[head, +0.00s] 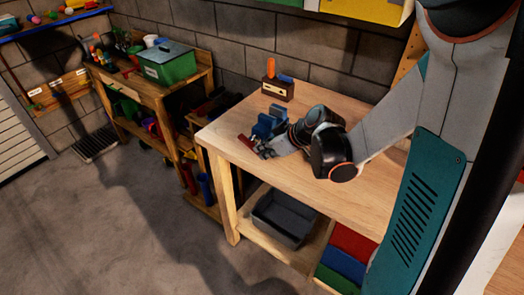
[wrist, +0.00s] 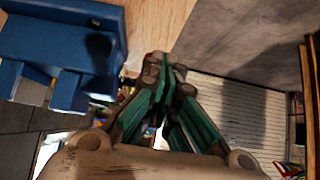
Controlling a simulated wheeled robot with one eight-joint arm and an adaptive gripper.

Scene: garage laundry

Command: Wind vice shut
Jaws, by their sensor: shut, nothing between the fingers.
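The blue vice (head: 268,124) stands at the near left edge of the wooden workbench (head: 222,134). In the wrist view the vice (wrist: 60,42) fills the upper left. A red bar-like part (head: 246,142) shows at the bench edge just left of my gripper; I cannot tell whether it is the vice handle. My gripper (head: 264,152) is in front of the vice, low at the bench edge. In the wrist view my gripper's fingers (wrist: 164,68) are together and empty, to the right of the vice. Whether they touch the vice or the red part is unclear. The jaw gap is hidden.
A small dark wooden block with an orange-handled tool (head: 277,90) stands behind the vice. A grey bin (head: 284,218) and coloured boxes (head: 345,262) sit on the bench's lower shelf. A green crate (head: 166,62) stands on another bench. The floor (head: 110,215) at left is clear.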

